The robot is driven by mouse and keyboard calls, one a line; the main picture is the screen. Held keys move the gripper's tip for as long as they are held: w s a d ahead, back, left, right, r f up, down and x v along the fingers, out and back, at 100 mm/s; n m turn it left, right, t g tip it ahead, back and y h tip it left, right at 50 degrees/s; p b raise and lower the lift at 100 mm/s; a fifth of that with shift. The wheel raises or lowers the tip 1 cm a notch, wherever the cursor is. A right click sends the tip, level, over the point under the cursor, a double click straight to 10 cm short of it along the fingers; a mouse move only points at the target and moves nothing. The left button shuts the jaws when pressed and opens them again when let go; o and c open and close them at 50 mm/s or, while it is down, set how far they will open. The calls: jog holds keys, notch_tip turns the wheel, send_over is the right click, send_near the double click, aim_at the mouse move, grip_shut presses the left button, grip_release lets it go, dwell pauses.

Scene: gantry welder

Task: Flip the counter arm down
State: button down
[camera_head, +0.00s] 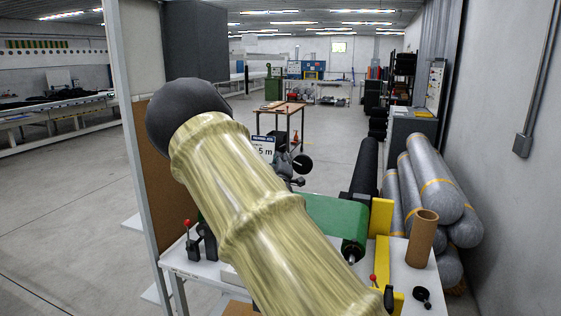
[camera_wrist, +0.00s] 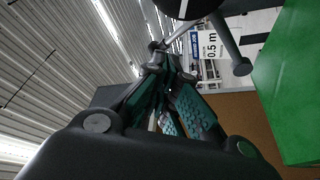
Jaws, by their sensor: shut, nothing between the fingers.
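The counter unit is partly hidden behind my sleeved arm in the head view, with a round black wheel (camera_head: 302,164) and a white sign (camera_head: 263,147) showing. In the wrist view the sign reads 0.5 m (camera_wrist: 208,45). A grey arm of the counter (camera_wrist: 228,42) ends in a dark knob (camera_wrist: 242,67), beside a dark round part at the top edge. My gripper (camera_wrist: 163,55) is shut and empty, its tips left of the sign and the knob. I cannot tell whether it touches the counter. My gripper is hidden in the head view.
A white bench (camera_head: 405,270) carries a green belt or sheet (camera_head: 335,215), yellow brackets (camera_head: 381,217), a brown tube (camera_head: 422,238) and red-tipped levers (camera_head: 187,224). Grey rolls (camera_head: 435,180) lie by the right wall. A white post (camera_head: 137,150) stands at left. Open floor lies beyond.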

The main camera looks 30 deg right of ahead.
aim_at(290, 160)
jog(key=p+x, duration=0.1)
jog(key=x, duration=0.3)
jog(key=shift+d+r+p, duration=0.1)
jog(key=shift+r+p, duration=0.05)
jog(key=shift+p, duration=0.25)
jog(key=shift+s+d+f+p, duration=1.1)
jog(key=shift+s+d+f, duration=0.05)
jog(key=shift+f, duration=0.05)
jog(key=shift+a, duration=0.1)
jog(key=shift+s+f, duration=0.1)
notch_tip(290, 160, down, 10)
jog(key=s+d+m+g+h+b, duration=0.1)
jog(key=m+h+b, duration=0.4)
jog(key=m+b, duration=0.7)
jog(key=s+d+b, duration=0.1)
jog(key=s+b, duration=0.1)
jog(key=b, duration=0.5)
jog(key=shift+d+m+g, duration=0.3)
jog(key=shift+d+g, duration=0.05)
jog(key=shift+g, duration=0.05)
jog(key=shift+w+h, duration=0.1)
jog(key=shift+h, duration=0.2)
